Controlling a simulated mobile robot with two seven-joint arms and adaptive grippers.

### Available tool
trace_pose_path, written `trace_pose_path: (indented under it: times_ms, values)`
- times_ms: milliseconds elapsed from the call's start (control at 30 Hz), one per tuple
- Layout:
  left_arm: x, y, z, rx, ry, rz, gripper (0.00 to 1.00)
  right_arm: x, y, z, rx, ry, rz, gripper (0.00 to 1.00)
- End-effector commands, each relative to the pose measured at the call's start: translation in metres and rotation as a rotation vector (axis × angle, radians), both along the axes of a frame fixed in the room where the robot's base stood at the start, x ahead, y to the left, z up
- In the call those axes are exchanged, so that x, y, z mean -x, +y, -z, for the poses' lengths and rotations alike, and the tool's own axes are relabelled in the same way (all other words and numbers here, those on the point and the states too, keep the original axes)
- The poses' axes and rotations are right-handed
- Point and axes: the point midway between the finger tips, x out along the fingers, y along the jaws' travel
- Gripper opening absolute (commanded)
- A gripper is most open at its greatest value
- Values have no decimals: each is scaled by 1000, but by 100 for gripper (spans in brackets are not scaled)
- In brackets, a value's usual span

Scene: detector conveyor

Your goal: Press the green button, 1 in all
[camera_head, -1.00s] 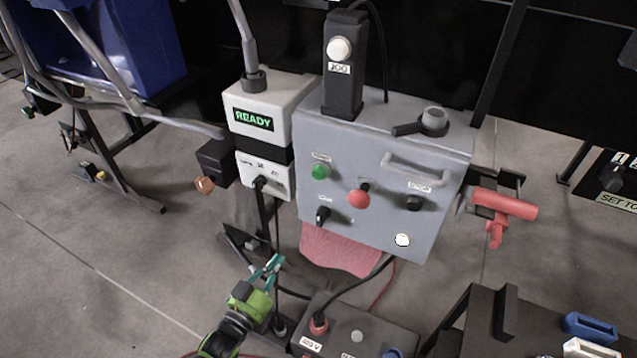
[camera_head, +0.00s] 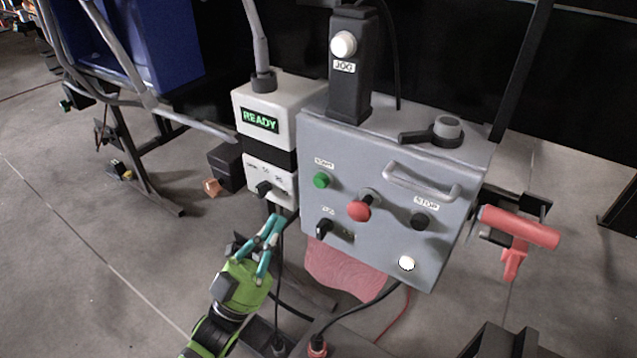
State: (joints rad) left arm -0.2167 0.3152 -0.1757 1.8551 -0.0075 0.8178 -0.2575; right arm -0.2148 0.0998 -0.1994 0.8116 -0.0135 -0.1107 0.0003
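The green button (camera_head: 322,180) sits on the upper left of the grey control box's front face (camera_head: 375,235), under a small label. Nothing touches it. My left gripper (camera_head: 272,224), with teal fingers on a green and black body, is below and to the left of the button, apart from the box. Its two fingers look close together near the tips, with a narrow gap, and I cannot tell whether they are fully shut. No object shows between them. My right gripper is not in view.
A red button (camera_head: 359,211), a black STOP button (camera_head: 420,221), a black switch (camera_head: 324,228) and a white lamp (camera_head: 406,263) share the panel. A handle (camera_head: 420,182) juts out. Left stands a READY unit (camera_head: 262,122); a red cloth (camera_head: 340,272) hangs below.

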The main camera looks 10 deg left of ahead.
Motion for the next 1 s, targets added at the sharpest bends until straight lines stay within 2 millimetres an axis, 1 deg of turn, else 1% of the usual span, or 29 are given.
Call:
trace_pose_path:
  times_ms: [167,367,500,700,833,1000]
  values:
    - [-8,-3,1,1,-1,1,0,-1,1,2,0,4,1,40]
    - [-32,-12,2,2,-3,1,0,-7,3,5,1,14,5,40]
    - [-51,-18,3,2,-2,0,0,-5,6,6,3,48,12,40]
    - [-72,-26,3,1,0,0,0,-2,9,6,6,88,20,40]
    - [-80,-29,2,1,2,0,0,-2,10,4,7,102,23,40]
    - [-83,-30,1,1,2,0,0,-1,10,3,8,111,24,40]
